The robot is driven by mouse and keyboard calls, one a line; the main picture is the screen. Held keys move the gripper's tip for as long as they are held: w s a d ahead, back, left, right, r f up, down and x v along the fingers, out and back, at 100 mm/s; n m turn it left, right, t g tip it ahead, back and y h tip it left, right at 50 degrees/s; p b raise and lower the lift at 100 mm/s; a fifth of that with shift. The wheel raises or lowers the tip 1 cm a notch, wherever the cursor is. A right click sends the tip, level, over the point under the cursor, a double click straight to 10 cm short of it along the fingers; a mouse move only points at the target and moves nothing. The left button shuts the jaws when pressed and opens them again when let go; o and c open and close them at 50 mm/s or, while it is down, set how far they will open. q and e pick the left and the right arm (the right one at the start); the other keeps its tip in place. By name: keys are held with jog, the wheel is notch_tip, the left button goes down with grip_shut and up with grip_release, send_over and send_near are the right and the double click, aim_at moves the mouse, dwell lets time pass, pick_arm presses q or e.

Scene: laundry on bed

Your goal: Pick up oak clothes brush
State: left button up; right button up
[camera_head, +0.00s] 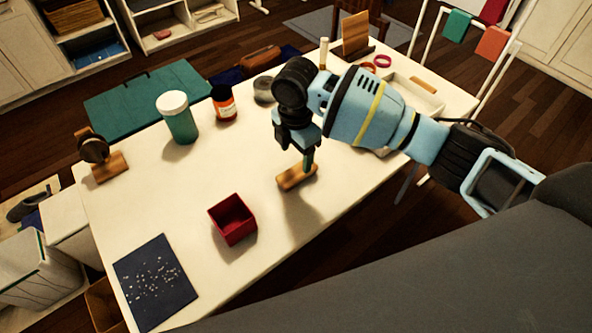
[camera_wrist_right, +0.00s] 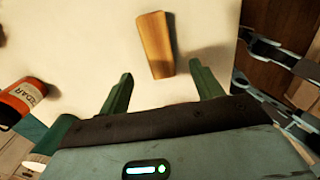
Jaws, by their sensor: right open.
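The oak clothes brush (camera_head: 296,177) is a small tan wooden block lying on the cream table, right of the red box. In the right wrist view the brush (camera_wrist_right: 156,45) lies ahead of the fingers, roughly centred between them, with a shadow beside it. My right gripper (camera_head: 307,160) points down just above the brush and covers part of it in the head view. Its green fingers (camera_wrist_right: 164,85) are spread with nothing between them. Whether they touch the brush cannot be told. My left gripper is not in view.
On the cream table (camera_head: 170,215) stand a dark red open box (camera_head: 233,220), a green jar with white lid (camera_head: 177,118) and an orange-labelled bottle (camera_head: 223,103). A dark speckled mat (camera_head: 155,283) lies at the near left. Table space around the brush is clear.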

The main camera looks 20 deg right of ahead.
aim_at(297, 171)
notch_tip(297, 171, down, 2)
jog(key=shift+f, duration=0.55)
jog(key=f, duration=0.4)
jog(key=shift+w+d+f, duration=0.15)
jog(key=shift+d, duration=0.05)
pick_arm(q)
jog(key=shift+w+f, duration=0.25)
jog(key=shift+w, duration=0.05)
pick_arm(e)
jog(key=c, duration=1.2)
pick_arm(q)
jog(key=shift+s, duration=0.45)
